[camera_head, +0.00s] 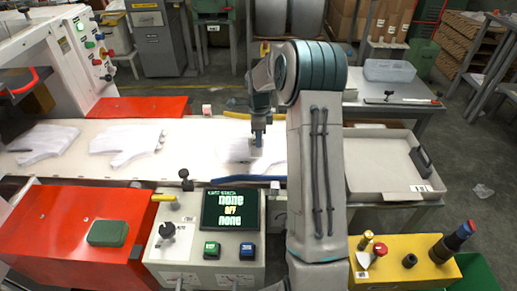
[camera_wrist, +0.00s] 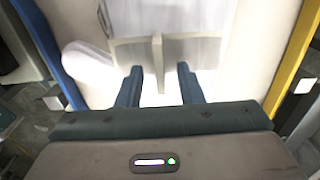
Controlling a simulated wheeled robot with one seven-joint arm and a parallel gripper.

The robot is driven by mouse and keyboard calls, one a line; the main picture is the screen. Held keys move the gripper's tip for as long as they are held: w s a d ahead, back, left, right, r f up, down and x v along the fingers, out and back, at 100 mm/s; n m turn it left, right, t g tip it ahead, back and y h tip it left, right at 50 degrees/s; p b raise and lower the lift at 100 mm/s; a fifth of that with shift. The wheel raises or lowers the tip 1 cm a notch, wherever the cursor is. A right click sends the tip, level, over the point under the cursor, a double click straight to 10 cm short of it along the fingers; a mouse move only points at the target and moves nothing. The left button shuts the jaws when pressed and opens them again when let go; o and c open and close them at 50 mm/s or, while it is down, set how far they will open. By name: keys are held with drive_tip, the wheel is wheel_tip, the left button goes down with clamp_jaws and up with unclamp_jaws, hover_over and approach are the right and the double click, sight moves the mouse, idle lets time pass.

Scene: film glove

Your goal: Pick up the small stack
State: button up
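White glove-shaped film stacks lie on the pale belt (camera_head: 185,168): one at the far left (camera_head: 42,140), one beside it (camera_head: 125,142), and one under my gripper (camera_head: 234,150), partly hidden by my arm. I cannot tell from size which is the small stack. My gripper (camera_head: 257,138) points down over the third stack. In the wrist view my gripper (camera_wrist: 159,72) has its two blue fingers apart. A thin upright grey fin (camera_wrist: 157,55) with flat grey plates beside it shows between and beyond the fingertips. A white glove finger (camera_wrist: 88,65) sticks out at left.
A blue rail (camera_wrist: 48,55) and a yellow rail (camera_wrist: 290,60) flank the belt. A control panel with a screen (camera_head: 231,209) stands in front. A pale tray (camera_head: 380,190) is at right, with a clear bin (camera_head: 389,70) behind it. Red covers (camera_head: 75,225) are at left.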

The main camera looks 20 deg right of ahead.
drive_tip(key=shift+f, duration=0.95)
drive_tip(key=shift+c, duration=0.3)
clamp_jaws()
drive_tip(key=shift+r, duration=0.1)
